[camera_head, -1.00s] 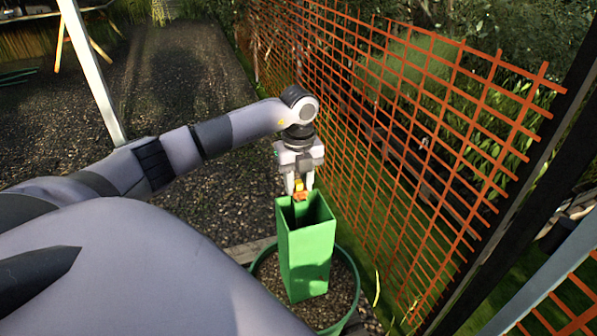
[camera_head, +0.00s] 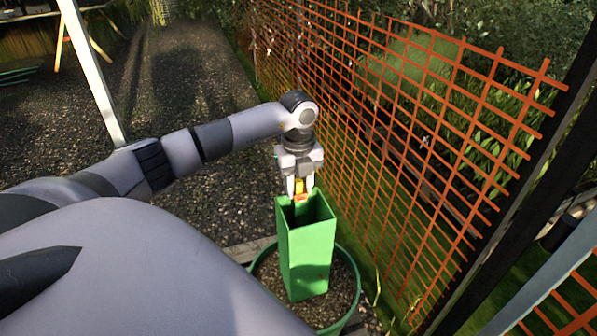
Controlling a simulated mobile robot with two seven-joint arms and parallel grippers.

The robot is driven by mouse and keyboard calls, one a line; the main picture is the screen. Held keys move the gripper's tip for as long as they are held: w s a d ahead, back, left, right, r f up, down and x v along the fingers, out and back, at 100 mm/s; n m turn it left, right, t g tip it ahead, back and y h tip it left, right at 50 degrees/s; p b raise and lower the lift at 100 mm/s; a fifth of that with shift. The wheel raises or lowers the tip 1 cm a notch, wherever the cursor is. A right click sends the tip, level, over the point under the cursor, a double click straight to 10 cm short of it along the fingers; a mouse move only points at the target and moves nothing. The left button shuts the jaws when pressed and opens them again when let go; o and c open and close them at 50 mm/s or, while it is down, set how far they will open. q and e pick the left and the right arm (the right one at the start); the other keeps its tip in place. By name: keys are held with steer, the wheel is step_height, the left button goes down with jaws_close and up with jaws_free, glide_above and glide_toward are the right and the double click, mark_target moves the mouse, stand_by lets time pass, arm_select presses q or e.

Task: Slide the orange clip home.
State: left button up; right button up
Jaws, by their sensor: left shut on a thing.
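My left gripper (camera_head: 299,188) points down over the green box-shaped tube (camera_head: 304,255) and is shut on the small orange clip (camera_head: 300,197). The clip shows between the fingertips, orange with a yellow part above it. It is at the back rim of the tube's open top; I cannot tell whether it touches the rim. The tube stands upright and its inside is dark. My right gripper is not in view.
The tube stands in a round green pot (camera_head: 345,309) filled with gravel. An orange mesh fence (camera_head: 420,130) runs close on the right. Open gravel ground (camera_head: 190,80) lies behind my arm. A pale post (camera_head: 90,70) stands at the upper left.

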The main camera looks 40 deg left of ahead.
arm_select(q)
steer(key=o, duration=1.1)
steer(key=shift+r, duration=0.1)
step_height(320, 180, up, 7)
steer(key=shift+p, duration=0.4)
